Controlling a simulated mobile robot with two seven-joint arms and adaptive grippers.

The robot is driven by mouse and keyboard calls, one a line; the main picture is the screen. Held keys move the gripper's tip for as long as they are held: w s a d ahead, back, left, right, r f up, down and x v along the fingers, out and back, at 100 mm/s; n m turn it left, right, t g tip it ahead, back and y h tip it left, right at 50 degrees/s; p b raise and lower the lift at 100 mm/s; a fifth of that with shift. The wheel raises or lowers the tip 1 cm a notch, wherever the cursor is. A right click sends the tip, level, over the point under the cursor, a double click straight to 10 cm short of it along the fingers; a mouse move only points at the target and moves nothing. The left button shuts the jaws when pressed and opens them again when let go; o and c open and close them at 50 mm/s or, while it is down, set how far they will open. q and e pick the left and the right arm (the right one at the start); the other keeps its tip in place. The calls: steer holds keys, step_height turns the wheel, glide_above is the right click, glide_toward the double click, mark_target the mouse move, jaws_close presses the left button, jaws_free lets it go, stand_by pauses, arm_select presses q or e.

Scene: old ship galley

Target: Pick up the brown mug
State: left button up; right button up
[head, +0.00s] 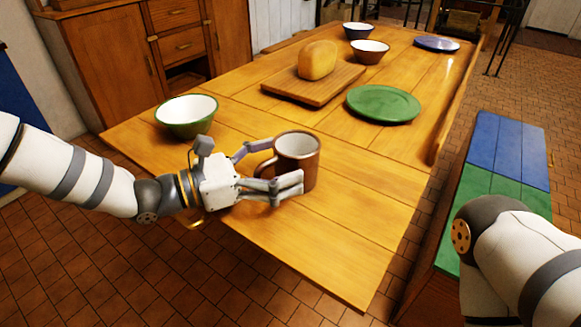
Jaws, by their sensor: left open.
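The brown mug (304,165) stands upright near the front of the wooden table, with a pale inside and its handle pointing left. My left gripper (273,167) is open at the mug's left side, around the handle area. One finger is behind the handle side and the other passes in front of the mug's lower left. I cannot tell whether the fingers touch it. My right arm shows at the right edge, but its gripper is out of view.
On the table (350,255) are a green bowl (186,125), a green plate (383,104), a bread loaf (317,59) on a board (285,88), two more bowls (369,54) and a blue plate (437,43). A blue and green bench (505,150) stands right. The table's front corner is clear.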

arm_select(q)
steer(key=shift+w+d, duration=0.3)
steer(key=shift+d, duration=0.35)
steer(key=shift+c, duration=0.5)
steer(key=c, duration=1.3)
steer(key=shift+r, duration=0.1)
